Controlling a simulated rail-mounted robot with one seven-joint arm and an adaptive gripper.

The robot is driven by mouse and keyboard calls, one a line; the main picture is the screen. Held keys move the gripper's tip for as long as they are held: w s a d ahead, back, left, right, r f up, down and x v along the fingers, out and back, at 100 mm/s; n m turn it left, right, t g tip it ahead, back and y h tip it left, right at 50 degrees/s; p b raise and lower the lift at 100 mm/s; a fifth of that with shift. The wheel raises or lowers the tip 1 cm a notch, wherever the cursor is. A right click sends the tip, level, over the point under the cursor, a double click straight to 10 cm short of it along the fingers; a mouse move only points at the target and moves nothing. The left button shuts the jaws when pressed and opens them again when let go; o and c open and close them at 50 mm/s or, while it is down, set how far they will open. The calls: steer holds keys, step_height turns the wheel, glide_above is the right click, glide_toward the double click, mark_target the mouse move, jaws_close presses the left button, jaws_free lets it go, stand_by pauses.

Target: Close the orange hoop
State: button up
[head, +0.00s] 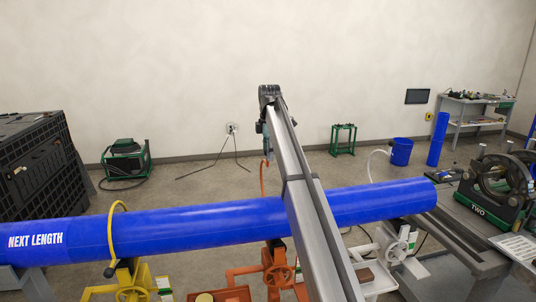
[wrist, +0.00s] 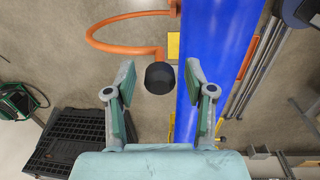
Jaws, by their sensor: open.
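The orange hoop (wrist: 100,28) is a curved bar that swings out to the left of the blue pipe (wrist: 215,60) in the wrist view. It stands open, not over the pipe. Its free end carries a black knob (wrist: 160,78). My gripper (wrist: 161,76) is open, and the knob shows between its two fingertips with a visible gap on each side; I cannot tell the depth between them. In the head view a small part of the orange hoop (head: 263,178) shows behind the pipe, left of my arm, which hides the rest. The orange stand (head: 279,274) is below the pipe.
A yellow hoop (head: 112,228) arches over the pipe at the left. A white hoop (head: 372,160) stands open at the right, above a white stand (head: 392,248). A black crate (wrist: 68,140) shows at lower left in the wrist view. The floor behind the pipe is mostly clear.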

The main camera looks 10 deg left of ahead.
steer(key=shift+w+f, duration=0.1)
steer(key=shift+f, duration=0.8)
jaws_close()
